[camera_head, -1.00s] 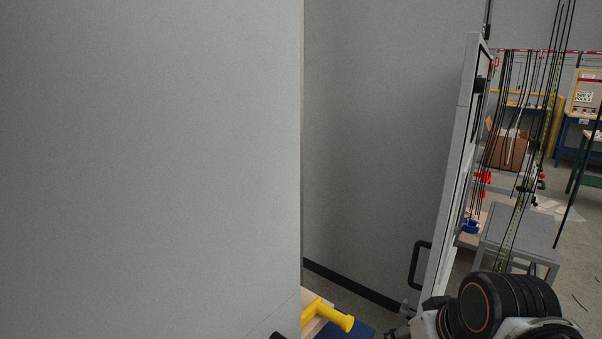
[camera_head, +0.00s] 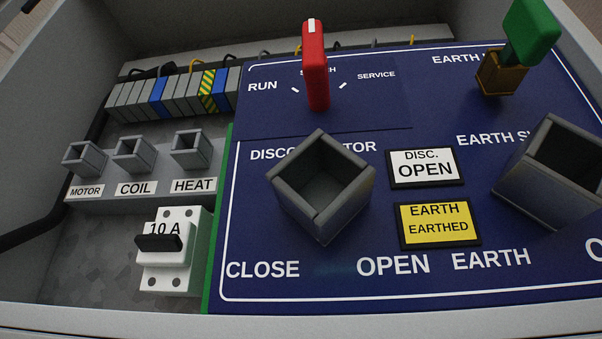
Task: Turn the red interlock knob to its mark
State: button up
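The red interlock knob (camera_head: 315,68) stands up from the blue panel (camera_head: 400,105) at the upper middle of the view. It is a narrow upright handle with a white stripe at its top end. It stands between the words RUN on its left and SERVICE on its right, with a short white tick on each side. My gripper is not in view.
Two grey square sockets (camera_head: 320,186) (camera_head: 556,172) rise below the knob. A green key-like handle (camera_head: 532,32) sits in a brass block at the upper right. Plates read DISC. OPEN and EARTH EARTHED. A breaker (camera_head: 174,251), small sockets and terminals stand left. Grey walls enclose the box.

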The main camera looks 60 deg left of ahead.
aim_at(314, 61)
jog(key=l+u, duration=0.2)
jog(key=u, duration=0.25)
jog(key=l+u, duration=0.15)
jog(key=u, duration=0.3)
jog(key=l+u, duration=0.15)
jog(key=u, duration=0.3)
jog(key=j+u, duration=0.75)
jog(key=i+l, duration=0.05)
